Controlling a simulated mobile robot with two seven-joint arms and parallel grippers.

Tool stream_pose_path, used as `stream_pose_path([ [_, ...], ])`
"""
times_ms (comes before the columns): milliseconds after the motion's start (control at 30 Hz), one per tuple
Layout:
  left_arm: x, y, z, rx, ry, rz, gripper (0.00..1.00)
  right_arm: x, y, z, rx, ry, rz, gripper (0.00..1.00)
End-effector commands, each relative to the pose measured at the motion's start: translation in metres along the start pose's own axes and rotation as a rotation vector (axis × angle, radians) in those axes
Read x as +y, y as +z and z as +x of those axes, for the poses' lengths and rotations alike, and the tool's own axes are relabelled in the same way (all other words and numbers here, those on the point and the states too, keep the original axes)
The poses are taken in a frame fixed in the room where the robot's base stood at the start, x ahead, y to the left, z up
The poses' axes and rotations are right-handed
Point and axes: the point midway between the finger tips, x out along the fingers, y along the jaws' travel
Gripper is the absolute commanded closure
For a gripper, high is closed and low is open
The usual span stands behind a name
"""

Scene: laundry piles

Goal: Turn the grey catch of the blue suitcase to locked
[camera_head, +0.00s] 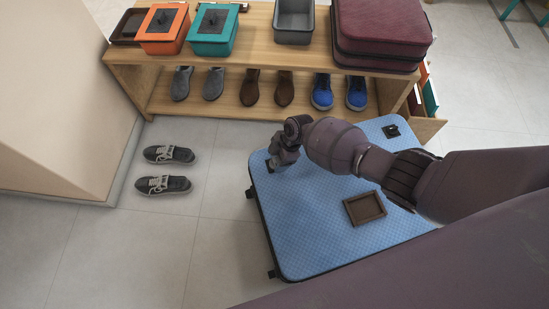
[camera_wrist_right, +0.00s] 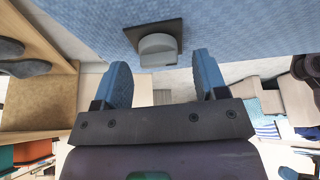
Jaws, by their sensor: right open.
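The blue suitcase (camera_head: 310,245) lies flat on the floor in the head view. In the right wrist view its blue shell (camera_wrist_right: 240,25) carries a dark square plate with a round grey catch (camera_wrist_right: 159,48). My right gripper (camera_head: 272,163) is over the suitcase's far left corner and hides most of what is under it. In the right wrist view the right gripper (camera_wrist_right: 163,77) is open, with blue fingers on either side of the catch and visible gaps to it. A second dark fitting (camera_head: 391,131) is at the far right corner. My left gripper is not in view.
A dark brown frame-like tray (camera_head: 365,208) is on the suitcase. A wooden bench (camera_head: 255,55) behind holds orange and teal boxes, a grey bin and a maroon suitcase (camera_head: 380,35), with shoes below. Sneakers (camera_head: 165,185) stand left on open floor.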

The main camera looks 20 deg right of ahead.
Motion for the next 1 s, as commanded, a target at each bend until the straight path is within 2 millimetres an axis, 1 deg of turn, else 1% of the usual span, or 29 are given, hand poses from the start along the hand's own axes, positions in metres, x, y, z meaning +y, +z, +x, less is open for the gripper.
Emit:
stream_pose_path([
  [33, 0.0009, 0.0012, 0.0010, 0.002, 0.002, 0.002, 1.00, -0.0017, 0.0013, 0.0080, 0.000, -0.004, 0.002, 0.34],
  [133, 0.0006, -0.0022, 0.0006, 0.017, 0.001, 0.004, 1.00, -0.0008, 0.0010, 0.0126, 0.000, -0.001, 0.001, 0.34],
  [467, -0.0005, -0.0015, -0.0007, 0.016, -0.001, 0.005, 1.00, 0.0012, -0.0005, 0.0130, 0.000, 0.003, -0.001, 0.34],
  [500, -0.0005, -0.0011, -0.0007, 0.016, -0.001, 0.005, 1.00, 0.0011, -0.0004, 0.0131, 0.000, 0.003, -0.001, 0.36],
  [767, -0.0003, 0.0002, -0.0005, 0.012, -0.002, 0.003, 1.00, 0.0009, -0.0002, 0.0132, 0.000, 0.002, 0.000, 0.75],
  [800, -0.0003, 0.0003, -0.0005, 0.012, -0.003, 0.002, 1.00, 0.0009, -0.0002, 0.0133, 0.000, 0.002, 0.000, 0.82],
  [833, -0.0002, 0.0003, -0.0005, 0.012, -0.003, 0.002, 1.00, 0.0009, -0.0002, 0.0133, 0.000, 0.002, 0.000, 0.83],
  [1000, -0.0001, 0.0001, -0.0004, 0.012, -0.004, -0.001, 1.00, 0.0007, -0.0002, 0.0132, 0.000, 0.006, 0.009, 0.83],
])
